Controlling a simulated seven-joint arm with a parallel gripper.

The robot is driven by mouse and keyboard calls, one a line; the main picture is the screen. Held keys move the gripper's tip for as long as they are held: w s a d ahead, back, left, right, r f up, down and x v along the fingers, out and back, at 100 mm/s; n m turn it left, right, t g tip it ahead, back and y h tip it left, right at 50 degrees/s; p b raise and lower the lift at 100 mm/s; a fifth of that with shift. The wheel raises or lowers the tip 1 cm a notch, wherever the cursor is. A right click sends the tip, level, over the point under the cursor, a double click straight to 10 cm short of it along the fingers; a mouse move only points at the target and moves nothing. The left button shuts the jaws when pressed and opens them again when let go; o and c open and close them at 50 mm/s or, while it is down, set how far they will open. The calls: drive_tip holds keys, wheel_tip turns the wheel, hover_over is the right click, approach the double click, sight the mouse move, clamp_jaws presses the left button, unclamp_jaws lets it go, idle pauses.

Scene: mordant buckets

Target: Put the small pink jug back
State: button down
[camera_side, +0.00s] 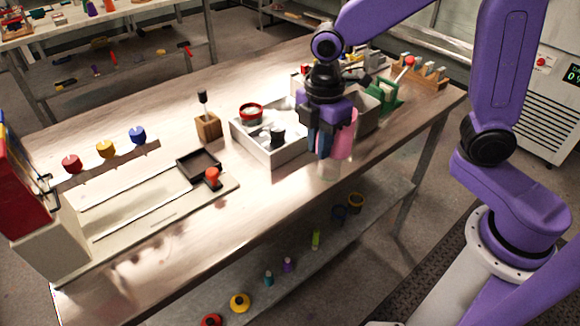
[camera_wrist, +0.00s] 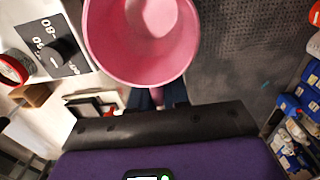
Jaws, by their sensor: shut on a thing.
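The small pink jug (camera_side: 346,142) is in my gripper (camera_side: 320,150), near the bench's front edge and in front of the grey trays. In the side view the fingers hide part of it. In the wrist view the jug (camera_wrist: 141,68) is large, its round open mouth facing the camera and a pale patch visible inside. My gripper (camera_wrist: 156,98) is shut on the jug's near side there. The side view does not clearly show whether the jug's base touches the bench.
Another grey tray wall (camera_side: 368,122) is behind the jug. A green stand (camera_side: 386,97) is to the right. The front bench top (camera_side: 255,200) is clear.

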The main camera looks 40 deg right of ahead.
drive_tip(key=w+f, duration=0.2)
drive_tip(key=w+a+f, duration=0.1)
drive_tip(key=w+f, duration=0.1)
drive_tip(key=w+a+f, duration=0.1)
drive_tip(key=w+f, duration=0.1)
drive_tip(key=shift+a+f, duration=0.25)
drive_tip(key=shift+f, duration=1.65)
drive_tip(key=c, duration=1.1)
unclamp_jaws()
drive_tip(key=shift+f, duration=0.15)
wheel_tip(320, 180, up, 12)
drive_tip(key=shift+r, duration=0.2)
drive_tip(key=shift+s, duration=0.1)
